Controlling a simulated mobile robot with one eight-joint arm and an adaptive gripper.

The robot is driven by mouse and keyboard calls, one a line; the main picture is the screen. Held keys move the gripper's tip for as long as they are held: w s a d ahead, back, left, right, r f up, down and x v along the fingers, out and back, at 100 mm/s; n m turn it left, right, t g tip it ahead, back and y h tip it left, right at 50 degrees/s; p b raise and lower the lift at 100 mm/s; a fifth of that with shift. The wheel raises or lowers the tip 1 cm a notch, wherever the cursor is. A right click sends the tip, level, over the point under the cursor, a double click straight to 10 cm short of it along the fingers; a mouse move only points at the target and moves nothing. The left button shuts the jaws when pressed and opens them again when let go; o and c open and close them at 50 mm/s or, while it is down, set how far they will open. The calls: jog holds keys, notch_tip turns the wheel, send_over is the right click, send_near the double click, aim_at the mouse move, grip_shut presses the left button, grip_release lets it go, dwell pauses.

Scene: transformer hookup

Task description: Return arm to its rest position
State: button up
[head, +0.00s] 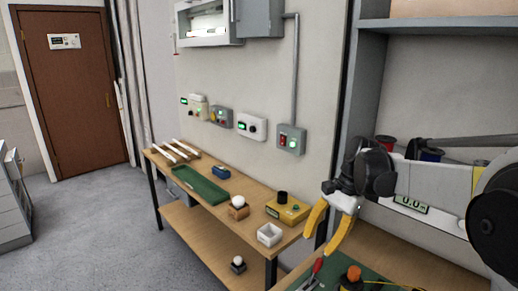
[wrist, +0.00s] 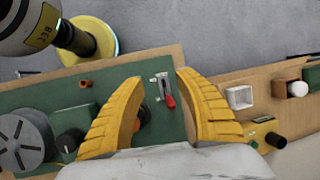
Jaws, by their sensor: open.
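My gripper (head: 322,242) has two yellow fingers and hangs at the right of the head view, above the near bench. The fingers are spread apart with nothing between their tips, and they point downward. My arm reaches in from the right edge. In the wrist view the open gripper (wrist: 161,78) is over a green mat (wrist: 60,97). An orange knob (head: 353,274) stands on the near bench below the gripper, partly cut off by the frame edge.
A wooden bench (head: 214,215) along the wall holds a green tray (head: 200,190), a white open box (head: 270,234) and a yellow box (head: 289,209). Grey shelving (head: 430,24) stands close behind my arm. Open floor (head: 90,220) lies at left.

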jog(key=s+d+n+t+h, duration=0.2)
jog(key=s+n+t, duration=0.6)
jog(key=s, duration=1.1)
jog(key=shift+s+d+f+n+h, duration=0.25)
jog(key=shift+n+h, duration=0.55)
jog(key=shift+h, duration=0.4)
